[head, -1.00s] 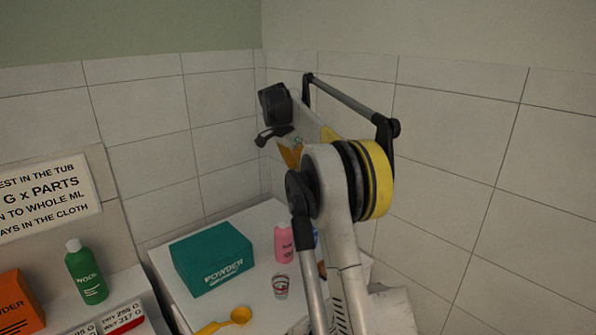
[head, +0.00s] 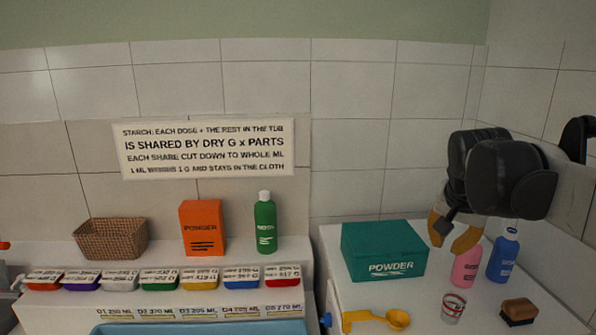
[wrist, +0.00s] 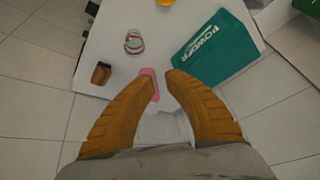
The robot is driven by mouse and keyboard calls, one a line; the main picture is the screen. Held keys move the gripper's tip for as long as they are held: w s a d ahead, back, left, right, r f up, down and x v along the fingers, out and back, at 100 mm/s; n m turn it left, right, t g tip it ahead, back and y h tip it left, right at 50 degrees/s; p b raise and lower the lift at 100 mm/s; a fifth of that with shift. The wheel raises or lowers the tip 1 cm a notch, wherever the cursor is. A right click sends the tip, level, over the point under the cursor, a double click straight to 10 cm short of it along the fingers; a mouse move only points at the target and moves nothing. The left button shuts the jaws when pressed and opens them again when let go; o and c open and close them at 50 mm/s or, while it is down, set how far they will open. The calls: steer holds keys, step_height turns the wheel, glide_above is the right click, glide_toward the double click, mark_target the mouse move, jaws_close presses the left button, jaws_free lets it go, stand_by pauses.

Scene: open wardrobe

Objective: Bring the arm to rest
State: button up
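My gripper (head: 453,231) hangs at the right of the head view, over the back of the white counter (head: 395,291). Its two orange fingers show in the wrist view (wrist: 163,80) with a narrow gap between the tips and nothing held. Past the tips lies the pink bottle (wrist: 149,73). In the head view the pink bottle (head: 467,268) stands upright, its top hidden behind a fingertip. My wrist hides part of the wall corner.
A teal powder box (head: 383,252), a blue bottle (head: 503,258), a small cup (head: 453,306), a brush (head: 518,311) and a yellow scoop (head: 398,319) share the counter. At left are an orange box (head: 202,229), a green bottle (head: 265,225), a basket (head: 112,239) and several small tubs.

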steer(key=s+a+f+n+t+y+b, duration=0.1)
steer(key=s+a+f+n+b, duration=0.2)
steer(key=s+a+f, duration=0.3)
steer(key=s+a+f+n+t+y+b, duration=0.1)
steer(key=s+a+f+n+b, duration=0.3)
steer(key=s+f, duration=0.8)
step_height(320, 180, down, 4)
steer(key=shift+s+a+f+n+b, duration=0.25)
steer(key=shift+s+a+n+b, duration=0.1)
steer(key=shift+a+b, duration=0.6)
